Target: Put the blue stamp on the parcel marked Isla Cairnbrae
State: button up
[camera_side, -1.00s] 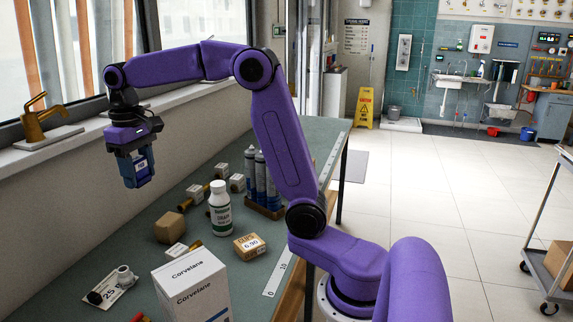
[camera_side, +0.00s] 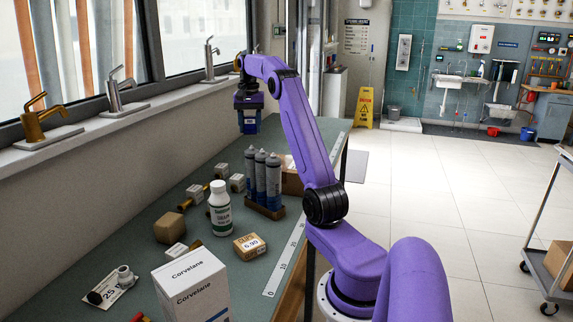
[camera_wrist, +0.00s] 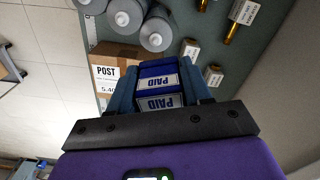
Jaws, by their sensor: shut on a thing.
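My gripper (camera_side: 249,108) is shut on a blue stamp (camera_side: 249,124) and holds it in the air over the far part of the bench, by the wall. In the wrist view the stamp (camera_wrist: 158,72) sits between the fingers of my gripper (camera_wrist: 160,92), and "PAID" reads upside down on it. A brown cardboard box (camera_side: 291,181) stands behind the grey tubes. In the wrist view this box (camera_wrist: 118,50) carries a white label with "POST" and a price, partly hidden by a finger. I cannot read the name Isla Cairnbrae anywhere.
Several grey tubes (camera_side: 260,176) stand in a rack beside the box. A white bottle (camera_side: 220,207), a small tan box (camera_side: 249,246) and a white Corvelane carton (camera_side: 192,284) stand nearer. Brass fittings with tags lie along the wall side. Taps (camera_side: 122,92) line the sill.

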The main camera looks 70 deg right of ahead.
aim_at(289, 170)
jog(key=s+d+f+m, duration=0.2)
jog(key=s+d+m, duration=0.2)
jog(key=s+d, duration=0.7)
jog(key=f, duration=1.4)
jog(key=shift+w+a+f, duration=0.25)
jog(key=shift+a, duration=0.05)
jog(key=shift+f, duration=0.15)
jog(key=o, duration=1)
jog(key=shift+o, duration=0.2)
notch_tip(289, 170, up, 12)
jog(key=shift+r, duration=0.2)
